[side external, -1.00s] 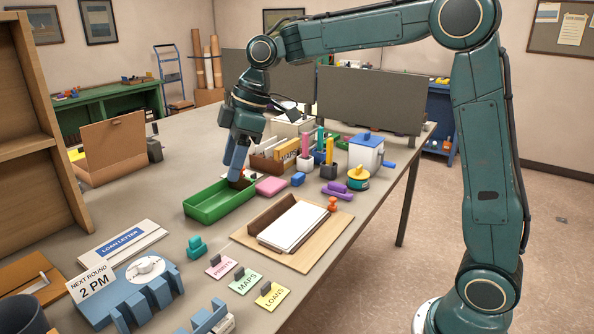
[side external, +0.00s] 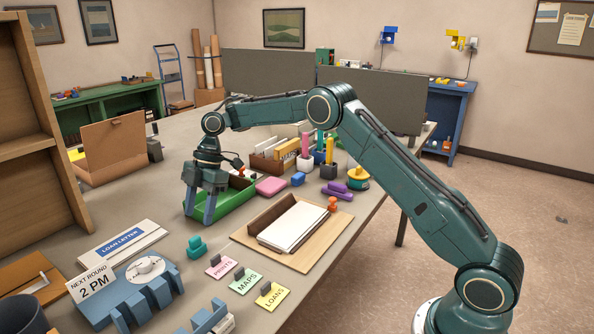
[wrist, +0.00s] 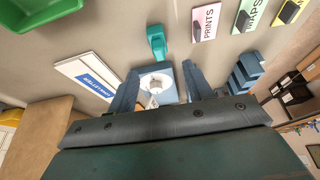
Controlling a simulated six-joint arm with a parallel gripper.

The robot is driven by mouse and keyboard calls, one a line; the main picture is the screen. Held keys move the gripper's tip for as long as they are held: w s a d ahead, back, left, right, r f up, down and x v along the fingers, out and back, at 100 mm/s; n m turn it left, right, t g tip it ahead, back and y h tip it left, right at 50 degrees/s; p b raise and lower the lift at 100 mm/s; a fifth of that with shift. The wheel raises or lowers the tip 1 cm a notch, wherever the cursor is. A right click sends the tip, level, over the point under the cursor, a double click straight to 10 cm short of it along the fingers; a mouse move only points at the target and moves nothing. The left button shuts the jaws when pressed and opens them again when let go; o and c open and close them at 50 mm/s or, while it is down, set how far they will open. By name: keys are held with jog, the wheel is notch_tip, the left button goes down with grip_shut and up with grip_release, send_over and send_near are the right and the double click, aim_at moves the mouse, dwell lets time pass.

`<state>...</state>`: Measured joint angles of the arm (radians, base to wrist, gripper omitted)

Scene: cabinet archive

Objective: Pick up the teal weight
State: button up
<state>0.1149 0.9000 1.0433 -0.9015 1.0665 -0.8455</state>
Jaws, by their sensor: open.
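The teal weight (side external: 196,247) sits on the table in front of the green tray, left of the PRINTS card. In the wrist view the teal weight (wrist: 157,42) lies ahead of my fingers, near the top middle. My gripper (side external: 199,218) is open and empty, pointing down, above and behind the weight and in front of the green tray (side external: 237,202). In the wrist view my gripper (wrist: 157,82) shows its two fingers spread, with a blue dial stand seen between them. The weight is apart from both fingers.
PRINTS (side external: 221,266), MAPS (side external: 245,281) and LOANS (side external: 271,295) cards lie to the weight's right. The loan letter box (side external: 122,243) is to its left, the blue dial stand (side external: 150,290) in front. A wooden board (side external: 250,240) with paper lies behind the cards.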

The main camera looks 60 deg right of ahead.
aim_at(194, 238)
jog(key=shift+x, duration=3.95)
jog(key=shift+d, duration=0.1)
grip_shut()
jog(key=shift+r, duration=0.1)
jog(key=shift+r, duration=4.95)
